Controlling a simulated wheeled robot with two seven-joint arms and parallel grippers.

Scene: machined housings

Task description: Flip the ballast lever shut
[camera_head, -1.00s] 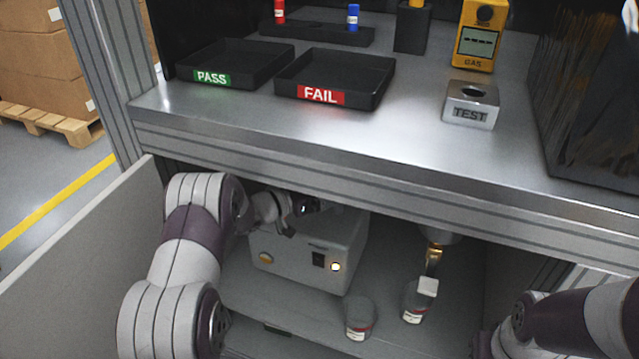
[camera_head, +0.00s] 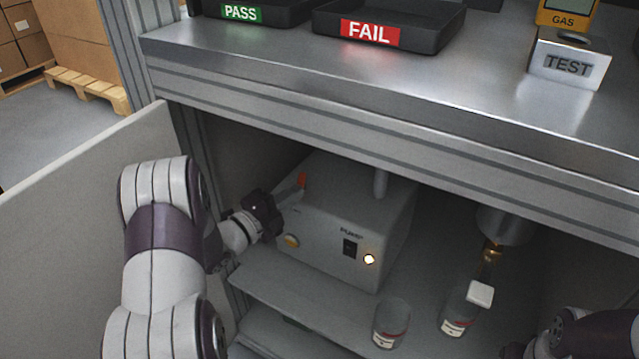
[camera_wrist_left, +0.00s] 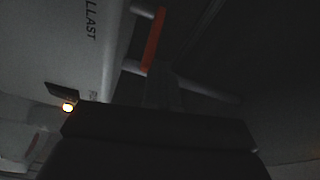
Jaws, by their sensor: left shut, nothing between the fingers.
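The ballast lever (camera_head: 302,181) is a small orange-red handle at the top left edge of the grey pump box (camera_head: 335,225). In the left wrist view the lever (camera_wrist_left: 153,40) is an orange bar beside the box face, which bears the letters "LLAST". My left gripper (camera_head: 292,194) is shut and empty, with its tips close beside the lever on its left. In the left wrist view the shut fingers (camera_wrist_left: 163,88) end just below the lever's lower end; I cannot tell whether they touch it.
The pump stands on a shelf (camera_head: 290,296) under the metal bench (camera_head: 440,87). An open door panel (camera_head: 60,240) is at the left. The bench edge overhangs the pump.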

